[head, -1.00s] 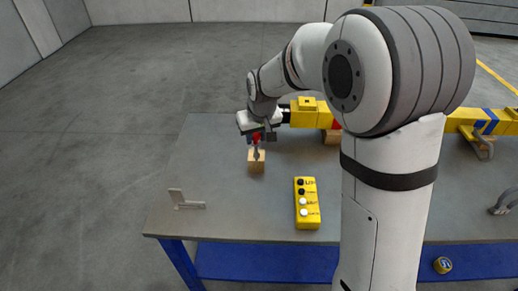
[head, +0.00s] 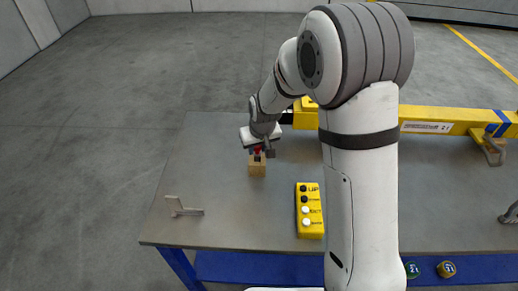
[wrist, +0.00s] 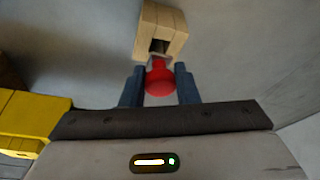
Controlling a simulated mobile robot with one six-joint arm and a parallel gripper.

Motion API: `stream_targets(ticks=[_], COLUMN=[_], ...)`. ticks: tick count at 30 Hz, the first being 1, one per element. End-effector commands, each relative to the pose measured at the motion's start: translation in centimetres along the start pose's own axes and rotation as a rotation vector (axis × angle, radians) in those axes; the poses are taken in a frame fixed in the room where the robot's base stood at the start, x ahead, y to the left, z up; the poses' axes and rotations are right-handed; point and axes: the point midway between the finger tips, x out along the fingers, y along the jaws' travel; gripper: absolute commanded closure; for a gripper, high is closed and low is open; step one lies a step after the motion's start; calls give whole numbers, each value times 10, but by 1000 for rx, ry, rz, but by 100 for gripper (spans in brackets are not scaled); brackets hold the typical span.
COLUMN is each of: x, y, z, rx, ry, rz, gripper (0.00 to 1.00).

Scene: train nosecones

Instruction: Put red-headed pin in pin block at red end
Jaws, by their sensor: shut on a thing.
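The red-headed pin (wrist: 159,80) is between the two dark fingers of my gripper (wrist: 159,86) in the wrist view. In the head view its red head (head: 257,150) shows just under my gripper (head: 263,146), right above the wooden pin block (head: 257,170). The block (wrist: 176,32) shows a dark square opening facing the gripper in the wrist view. The pin's grey shaft is mostly hidden behind the head, and I cannot tell whether its tip is inside the block. No red end marking shows on the block.
A yellow button box (head: 309,212) lies on the grey table (head: 225,215) at the front. A small metal bracket (head: 182,207) stands at the left. A long yellow beam (head: 440,122) runs along the back right. The table left of the block is clear.

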Motion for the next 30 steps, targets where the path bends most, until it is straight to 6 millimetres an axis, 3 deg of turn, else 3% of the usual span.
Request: stream_targets(ticks=[3,12,13,19,21,30], x=[11,14,14,13,13,9], y=[0,1,1,1,1,1], z=[4,5,5,4,4,3], rx=[0,0,1,1,1,1], ry=[-1,0,0,0,0,0], rz=[0,1,1,1,1,1], gripper=[95,95,71,55,50,50])
